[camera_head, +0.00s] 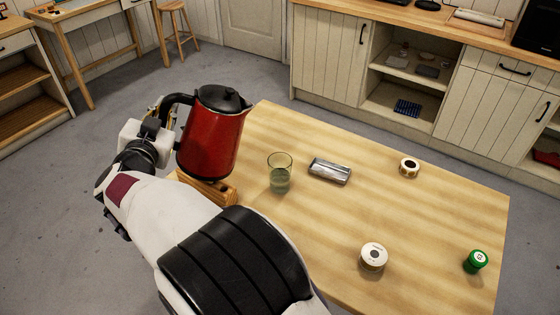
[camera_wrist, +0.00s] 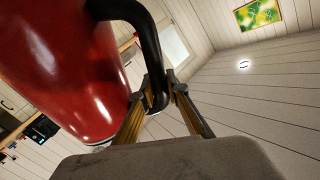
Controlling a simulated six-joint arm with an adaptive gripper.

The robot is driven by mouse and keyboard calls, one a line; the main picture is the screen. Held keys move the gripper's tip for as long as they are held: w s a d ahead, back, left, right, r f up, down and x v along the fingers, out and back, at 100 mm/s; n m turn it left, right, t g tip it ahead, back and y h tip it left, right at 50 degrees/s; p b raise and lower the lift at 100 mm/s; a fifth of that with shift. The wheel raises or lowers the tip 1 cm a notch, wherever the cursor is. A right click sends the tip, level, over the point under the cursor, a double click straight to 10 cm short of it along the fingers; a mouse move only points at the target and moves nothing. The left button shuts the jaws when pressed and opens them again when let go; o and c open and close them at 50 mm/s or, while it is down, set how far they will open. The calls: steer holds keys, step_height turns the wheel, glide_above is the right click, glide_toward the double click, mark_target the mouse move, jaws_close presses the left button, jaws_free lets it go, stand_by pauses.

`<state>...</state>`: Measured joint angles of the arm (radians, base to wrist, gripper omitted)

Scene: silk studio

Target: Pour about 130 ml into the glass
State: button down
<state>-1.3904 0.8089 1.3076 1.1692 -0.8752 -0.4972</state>
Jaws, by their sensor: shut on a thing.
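A red kettle (camera_head: 211,135) with a black lid and black handle is held above the left end of the table in the head view. It looks close to upright. My gripper (camera_head: 163,112) is shut on its handle, at the kettle's left side. In the wrist view the kettle's red body (camera_wrist: 65,70) fills the upper left, and the fingers of my gripper (camera_wrist: 162,98) close around the black handle (camera_wrist: 148,45). The glass (camera_head: 279,173) stands upright on the table, to the right of the kettle and apart from it. Greenish liquid seems to show in its lower part.
A wooden block or box (camera_head: 212,190) sits below the kettle at the table edge. A silver case (camera_head: 330,171) lies right of the glass. A tape roll (camera_head: 409,168), a white round tin (camera_head: 373,257) and a green-lidded jar (camera_head: 475,261) stand farther right. The table's (camera_head: 310,225) middle is clear.

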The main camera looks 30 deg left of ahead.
steer(key=shift+s+a+f+n+t, duration=0.35)
steer(key=shift+s+a+n, duration=0.3)
steer(key=shift+n, duration=0.25)
steer(key=shift+s+a+f+n, duration=0.15)
steer(key=shift+a+f+n, duration=0.1)
steer(key=shift+f+n, duration=0.45)
steer(key=shift+s+a+f+n, duration=0.15)
steer(key=shift+f+n, duration=0.25)
steer(key=shift+f, duration=0.45)
